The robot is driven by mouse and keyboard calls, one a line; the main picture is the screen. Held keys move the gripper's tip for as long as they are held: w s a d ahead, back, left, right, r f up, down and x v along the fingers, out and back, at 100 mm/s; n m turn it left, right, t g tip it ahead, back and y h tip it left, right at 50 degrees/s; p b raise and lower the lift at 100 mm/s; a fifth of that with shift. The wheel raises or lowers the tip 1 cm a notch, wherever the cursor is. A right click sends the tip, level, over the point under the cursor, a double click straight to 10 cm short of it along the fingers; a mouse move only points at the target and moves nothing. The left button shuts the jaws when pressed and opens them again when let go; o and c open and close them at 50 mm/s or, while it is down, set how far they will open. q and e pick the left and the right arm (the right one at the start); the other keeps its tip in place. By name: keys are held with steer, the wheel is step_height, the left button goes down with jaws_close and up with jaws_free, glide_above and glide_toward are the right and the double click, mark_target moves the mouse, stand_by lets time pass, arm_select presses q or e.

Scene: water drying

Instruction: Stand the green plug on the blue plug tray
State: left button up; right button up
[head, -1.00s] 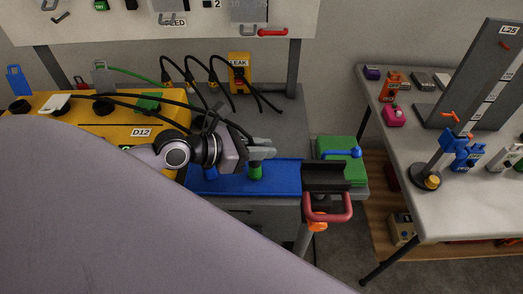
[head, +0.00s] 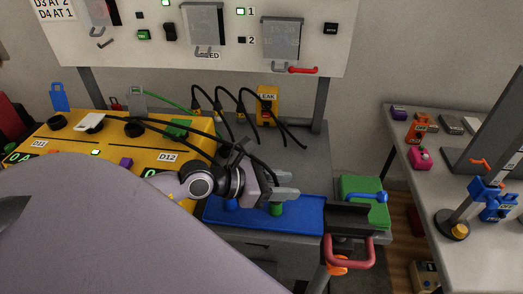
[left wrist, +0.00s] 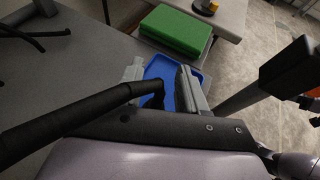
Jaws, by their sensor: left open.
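The green plug (head: 277,210) stands on the blue plug tray (head: 305,215), right of the tray's middle. Its upper part is hidden by my left gripper (head: 281,197), which reaches in from the left just above the tray. The fingers are open and lie around or just in front of the plug's top; I cannot tell which. In the left wrist view the fingers of the left gripper (left wrist: 164,80) are apart, with the blue tray (left wrist: 162,68) between and beyond them. A black cable crosses there, and no green plug shows clearly. My right gripper is not seen.
A green box (head: 362,188) and a black holder with a red handle (head: 350,250) are at the right. The yellow D12 box (head: 130,140) stands at the left.

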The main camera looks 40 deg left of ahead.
arm_select(q)
steer(key=b+v, duration=0.1)
steer(key=v, duration=1)
steer(key=shift+s+a, duration=0.15)
steer(key=shift+s, duration=0.2)
steer(key=shift+r, duration=0.15)
stand_by(0.6)
